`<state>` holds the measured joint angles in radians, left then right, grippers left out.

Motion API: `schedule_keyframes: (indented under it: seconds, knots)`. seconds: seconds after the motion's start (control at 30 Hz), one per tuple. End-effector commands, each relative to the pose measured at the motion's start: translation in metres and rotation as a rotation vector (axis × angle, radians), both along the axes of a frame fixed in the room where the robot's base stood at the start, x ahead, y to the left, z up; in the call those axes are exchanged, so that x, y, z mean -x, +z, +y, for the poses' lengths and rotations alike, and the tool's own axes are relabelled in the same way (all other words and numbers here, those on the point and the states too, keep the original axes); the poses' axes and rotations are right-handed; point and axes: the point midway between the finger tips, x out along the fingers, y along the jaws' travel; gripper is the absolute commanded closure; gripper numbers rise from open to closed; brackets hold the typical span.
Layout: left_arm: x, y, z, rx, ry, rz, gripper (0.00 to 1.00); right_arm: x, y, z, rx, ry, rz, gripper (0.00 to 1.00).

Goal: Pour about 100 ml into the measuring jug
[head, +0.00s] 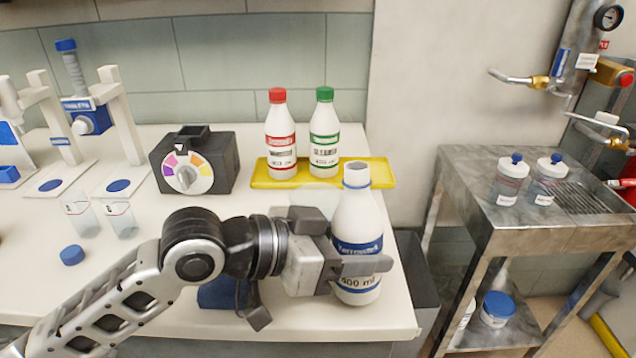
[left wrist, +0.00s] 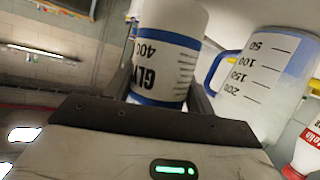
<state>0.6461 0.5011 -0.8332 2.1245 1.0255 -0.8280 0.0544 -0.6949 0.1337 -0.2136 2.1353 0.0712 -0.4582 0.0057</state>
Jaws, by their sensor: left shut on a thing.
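A white bottle (head: 358,220) with a blue label reading 400 ml stands upright and uncapped near the bench's right front corner. My left gripper (head: 362,263) is shut around its lower body. I cannot tell whether its base touches the bench. In the left wrist view the bottle (left wrist: 165,50) sits between the fingers, with blue bands and a scale. The measuring jug (left wrist: 262,85), clear with a blue handle and marks from 50 to 200, is beside it there. In the head view the jug is mostly hidden behind my gripper. My right gripper is not in view.
A yellow tray (head: 263,181) behind holds a red-capped bottle (head: 281,135) and a green-capped bottle (head: 324,135). A dark dial box (head: 195,160), two small beakers and a blue cap (head: 72,255) are to the left. A metal cart (head: 470,210) stands right, across a gap.

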Motion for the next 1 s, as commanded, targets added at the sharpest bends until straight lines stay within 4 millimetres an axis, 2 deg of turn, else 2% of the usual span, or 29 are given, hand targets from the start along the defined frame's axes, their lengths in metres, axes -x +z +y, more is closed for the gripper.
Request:
schedule_keyframes:
  seconds: [0.27,1.0]
  knots:
    - [-0.0017,-0.0022,0.0007,-0.062,0.000,-0.125,0.77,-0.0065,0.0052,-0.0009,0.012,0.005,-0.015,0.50]
    - [-0.0019,-0.0023,0.0007,-0.063,0.000,-0.127,0.77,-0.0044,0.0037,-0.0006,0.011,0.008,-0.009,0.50]
